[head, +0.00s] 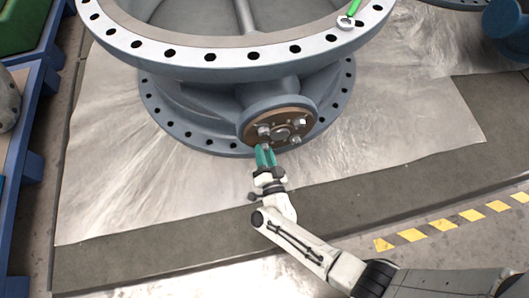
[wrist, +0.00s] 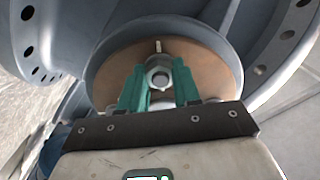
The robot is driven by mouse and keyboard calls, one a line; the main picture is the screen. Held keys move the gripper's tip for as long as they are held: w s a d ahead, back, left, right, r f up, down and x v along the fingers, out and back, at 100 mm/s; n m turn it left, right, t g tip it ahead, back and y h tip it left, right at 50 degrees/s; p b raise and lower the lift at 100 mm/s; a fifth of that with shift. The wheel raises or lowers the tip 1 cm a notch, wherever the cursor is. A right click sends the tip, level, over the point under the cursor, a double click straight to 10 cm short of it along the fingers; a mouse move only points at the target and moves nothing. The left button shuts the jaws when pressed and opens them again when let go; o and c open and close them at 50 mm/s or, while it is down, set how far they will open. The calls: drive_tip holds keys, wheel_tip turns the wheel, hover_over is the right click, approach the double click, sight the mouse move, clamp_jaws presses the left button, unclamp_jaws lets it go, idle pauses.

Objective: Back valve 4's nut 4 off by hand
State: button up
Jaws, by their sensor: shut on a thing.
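The valve (head: 255,60) is a large blue-grey flanged body lying with its wide ring upward. A short neck on its near side ends in a round brown plate (head: 262,117) with several nuts around a central shaft. The plate also shows in the wrist view (wrist: 112,70). My gripper (head: 265,150) has green fingers and reaches the lower left part of the plate. The number of the nut or valve cannot be read.
A green-handled tool (head: 348,18) rests on the valve's upper rim. A blue rack (head: 35,95) stands at the left edge, and another blue part (head: 506,22) is at top right. The shiny floor sheet (head: 120,200) is clear. Yellow-black tape (head: 440,229) marks the floor at right.

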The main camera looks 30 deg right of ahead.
drive_tip(key=shift+f, duration=0.1)
drive_tip(key=o, duration=1.1)
drive_tip(key=shift+c, duration=0.2)
drive_tip(key=p+v, duration=0.2)
drive_tip(key=v, duration=0.9)
drive_tip(key=shift+w, duration=0.15)
